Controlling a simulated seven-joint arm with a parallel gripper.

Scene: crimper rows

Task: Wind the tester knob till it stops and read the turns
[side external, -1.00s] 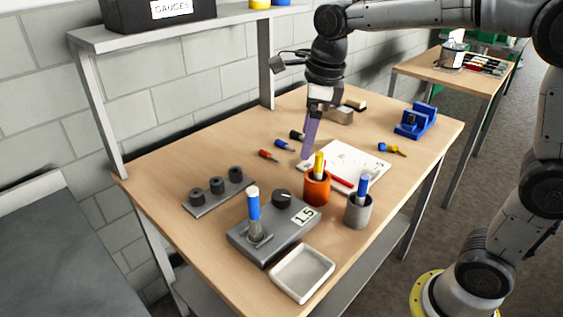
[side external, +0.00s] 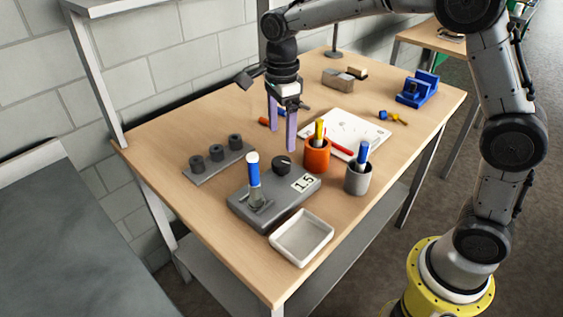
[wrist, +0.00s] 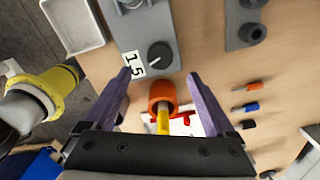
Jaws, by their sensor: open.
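The grey tester block (side external: 275,203) sits near the front of the table with a "1.5" label on it. Its round black knob (side external: 282,164) is on top and also shows in the wrist view (wrist: 160,55), with a pale pointer line. A blue crimper with a white end (side external: 253,170) stands upright in the tester's socket. My gripper (side external: 281,138) is open and empty above the table, behind the knob in the side view. In the wrist view its two purple fingers (wrist: 161,78) are spread, with the knob beyond and between them, not touched.
An orange cup (side external: 316,155) holding a yellow-handled tool and a grey cup (side external: 357,180) holding a blue one stand right of the tester. A white tray (side external: 330,230) is in front. A rack with black collars (side external: 218,162) lies left. A blue fixture (side external: 417,92) stands far right.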

